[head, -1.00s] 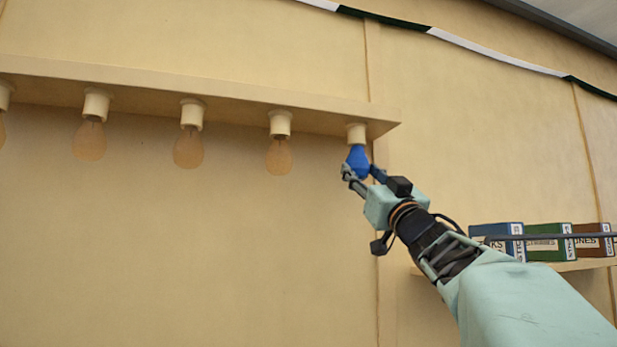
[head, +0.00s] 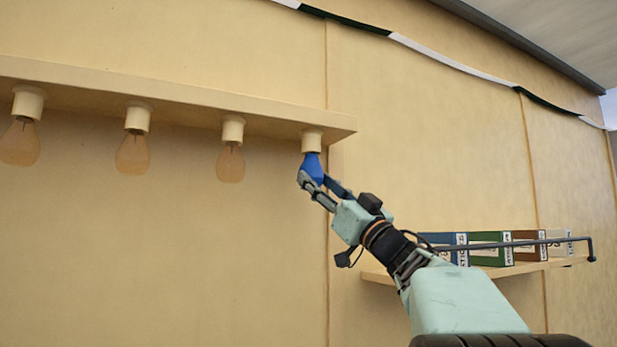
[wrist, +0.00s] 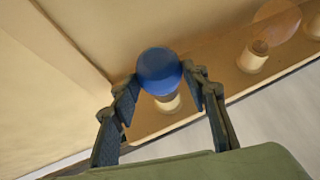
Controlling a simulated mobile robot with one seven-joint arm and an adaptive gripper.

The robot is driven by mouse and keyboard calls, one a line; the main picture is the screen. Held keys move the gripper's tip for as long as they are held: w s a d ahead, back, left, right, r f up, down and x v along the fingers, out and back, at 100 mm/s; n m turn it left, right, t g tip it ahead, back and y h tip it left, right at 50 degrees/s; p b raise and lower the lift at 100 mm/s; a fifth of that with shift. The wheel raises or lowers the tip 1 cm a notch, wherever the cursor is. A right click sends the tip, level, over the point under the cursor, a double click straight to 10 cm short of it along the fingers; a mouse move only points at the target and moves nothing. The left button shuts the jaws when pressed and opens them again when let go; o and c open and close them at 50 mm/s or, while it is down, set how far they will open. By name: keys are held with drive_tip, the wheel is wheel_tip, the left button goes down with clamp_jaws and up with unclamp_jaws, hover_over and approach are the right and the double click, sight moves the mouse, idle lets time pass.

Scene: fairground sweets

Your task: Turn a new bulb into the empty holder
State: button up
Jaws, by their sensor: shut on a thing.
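A blue bulb (head: 311,167) is at the rightmost cream holder (head: 312,141), under the right end of the wooden rail. Its neck end meets the holder from below; how deep it sits inside cannot be told. My gripper (head: 316,184) is shut on the blue bulb from below and to the right. In the wrist view, the fingers (wrist: 165,87) hold the blue bulb (wrist: 159,70) on both sides. The holder (wrist: 168,102) shows just behind it there.
Several amber bulbs, such as this one (head: 230,163), hang from holders along the rail (head: 180,105) to the left. At the right, a wall shelf (head: 500,270) with a dark guard bar (head: 510,242) carries several boxes (head: 490,247).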

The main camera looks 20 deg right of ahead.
drive_tip(key=shift+d+f+n+g+y+p, duration=0.1)
drive_tip(key=shift+d+n+g+y+p, duration=0.2)
drive_tip(key=shift+n+g+y+p, duration=0.55)
drive_tip(key=shift+d+f+n+g+y+p, duration=0.15)
drive_tip(key=shift+d+y+p, duration=0.3)
drive_tip(key=shift+y, duration=0.8)
drive_tip(key=shift+a+r, duration=0.1)
drive_tip(key=shift+a, duration=0.1)
drive_tip(key=o, duration=1.2)
drive_tip(key=shift+d, duration=0.3)
drive_tip(key=shift+o, duration=0.4)
drive_tip(key=shift+a, duration=0.25)
drive_tip(key=shift+a, duration=0.1)
